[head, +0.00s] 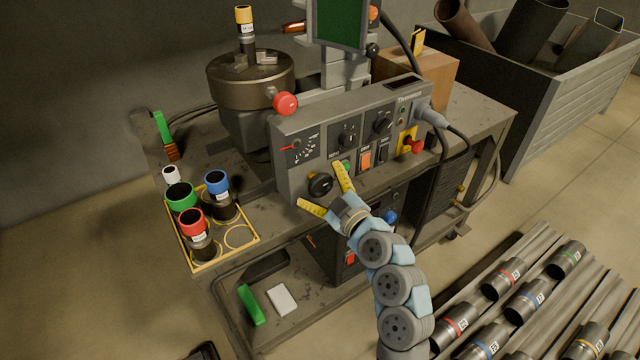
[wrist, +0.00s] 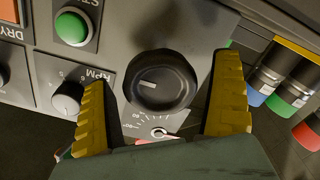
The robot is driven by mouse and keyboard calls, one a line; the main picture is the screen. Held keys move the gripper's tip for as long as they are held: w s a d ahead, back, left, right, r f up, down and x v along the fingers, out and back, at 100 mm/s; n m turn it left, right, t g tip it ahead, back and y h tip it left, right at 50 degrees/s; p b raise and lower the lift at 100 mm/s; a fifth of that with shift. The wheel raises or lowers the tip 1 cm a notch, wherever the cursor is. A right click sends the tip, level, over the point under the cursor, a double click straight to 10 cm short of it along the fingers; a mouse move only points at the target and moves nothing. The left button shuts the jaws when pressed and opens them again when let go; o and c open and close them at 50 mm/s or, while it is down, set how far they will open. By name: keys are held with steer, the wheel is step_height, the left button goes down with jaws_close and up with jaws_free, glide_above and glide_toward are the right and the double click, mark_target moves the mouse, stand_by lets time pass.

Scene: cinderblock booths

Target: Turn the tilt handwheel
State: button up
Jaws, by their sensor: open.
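The tilt handwheel is a round black knob (head: 320,185) at the lower left of the grey control panel. In the wrist view the handwheel (wrist: 160,80) has a pale index mark pointing left. A curved scale with a red pointer (wrist: 160,134) lies beside it. My gripper (head: 318,184) is open, its yellow fingers on either side of the handwheel. In the wrist view my gripper (wrist: 161,72) shows a gap between each finger and the rim. I see no contact. The depth of the fingers along the knob is hard to tell.
A green button (wrist: 72,27) and a small RPM knob (wrist: 67,97) sit close to one finger. A red ball handle (head: 285,103) projects above the panel. A yellow-edged tray (head: 215,262) of color-capped holders stands at the left. A red stop button (head: 416,146) is at the right.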

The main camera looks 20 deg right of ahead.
steer(key=shift+s, duration=0.1)
steer(key=v, duration=1.2)
